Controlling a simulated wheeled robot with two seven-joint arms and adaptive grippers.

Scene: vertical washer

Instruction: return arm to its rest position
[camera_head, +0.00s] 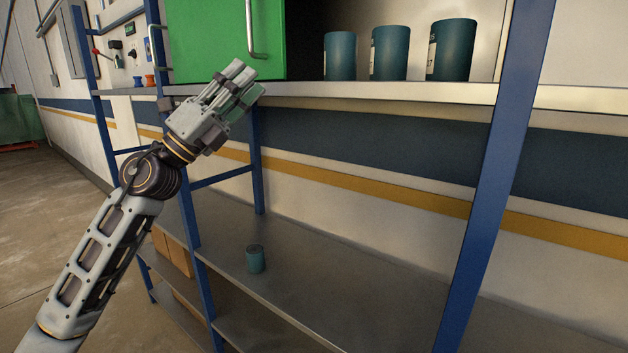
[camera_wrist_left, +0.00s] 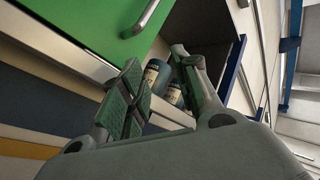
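My left arm (camera_head: 110,245) comes in from the lower left, raised in front of the rack. Its gripper (camera_head: 245,84) is near the upper shelf edge, below the green door. In the left wrist view the two green-padded fingers (camera_wrist_left: 158,75) stand apart with a gap between them. The gripper is open and I see nothing held. Blue cans (camera_wrist_left: 163,85) show beyond the fingers, apart from them. My right arm and gripper are not in view.
Three blue cans (camera_head: 389,52) stand on the upper shelf (camera_head: 400,92), right of the green door (camera_head: 225,40). A smaller blue can (camera_head: 255,259) stands on the lower shelf (camera_head: 330,290). Blue posts (camera_head: 497,170) frame the rack. Open floor (camera_head: 40,220) lies at the left.

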